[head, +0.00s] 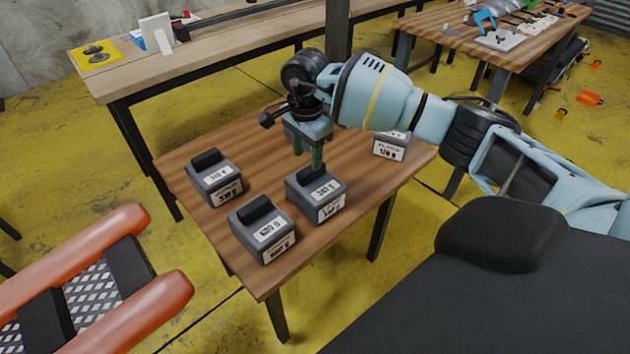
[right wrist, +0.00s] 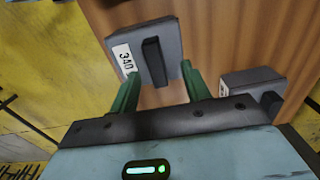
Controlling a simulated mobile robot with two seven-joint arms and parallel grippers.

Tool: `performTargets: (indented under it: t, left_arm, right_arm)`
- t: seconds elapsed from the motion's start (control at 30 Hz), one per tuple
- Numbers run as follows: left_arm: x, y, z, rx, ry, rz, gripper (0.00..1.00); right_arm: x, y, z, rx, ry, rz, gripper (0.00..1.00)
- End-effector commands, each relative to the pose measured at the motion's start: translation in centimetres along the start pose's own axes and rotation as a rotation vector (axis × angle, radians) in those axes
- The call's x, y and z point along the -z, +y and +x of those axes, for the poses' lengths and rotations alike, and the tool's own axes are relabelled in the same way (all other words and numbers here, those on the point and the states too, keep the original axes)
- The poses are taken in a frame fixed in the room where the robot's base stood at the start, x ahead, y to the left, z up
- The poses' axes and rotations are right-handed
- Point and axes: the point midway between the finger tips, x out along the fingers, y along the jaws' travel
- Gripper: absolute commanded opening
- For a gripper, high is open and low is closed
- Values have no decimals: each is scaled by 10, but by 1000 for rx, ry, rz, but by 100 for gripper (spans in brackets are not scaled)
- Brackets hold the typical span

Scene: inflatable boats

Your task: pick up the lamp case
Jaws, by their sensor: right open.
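Several grey cases with black top handles and white labels stand on the small wooden table. None carries a label I can read as lamp, so I cannot tell by name which is the lamp case. My right gripper (head: 308,154) is open, pointing down, with its fingers over the middle case (head: 330,207). In the right wrist view, a case (right wrist: 172,32) with a label reading 340 lies ahead of and between the open fingers (right wrist: 158,88), its handle between them. I cannot tell whether the fingers touch it. My left gripper is not in view.
Other cases stand at the left (head: 228,190), the front (head: 272,247) and the back right (head: 385,148) of the table (head: 190,149). An orange-sided boat (head: 130,325) lies at lower left. A long workbench (head: 200,62) stands behind.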

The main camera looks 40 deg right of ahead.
Motion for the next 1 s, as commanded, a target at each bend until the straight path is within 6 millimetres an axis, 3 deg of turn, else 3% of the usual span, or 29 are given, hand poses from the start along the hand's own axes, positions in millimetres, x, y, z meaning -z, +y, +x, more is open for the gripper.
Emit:
performTargets:
  t: [0.33,0.67,1.0]
  left_arm:
    - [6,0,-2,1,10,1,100]
    - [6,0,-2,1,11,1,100]
    - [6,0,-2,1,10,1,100]
  right_arm:
    - [6,8,44,-2,-1,1,47]
    - [6,8,50,-1,-1,1,47]
    - [6,8,50,-1,-1,1,4]
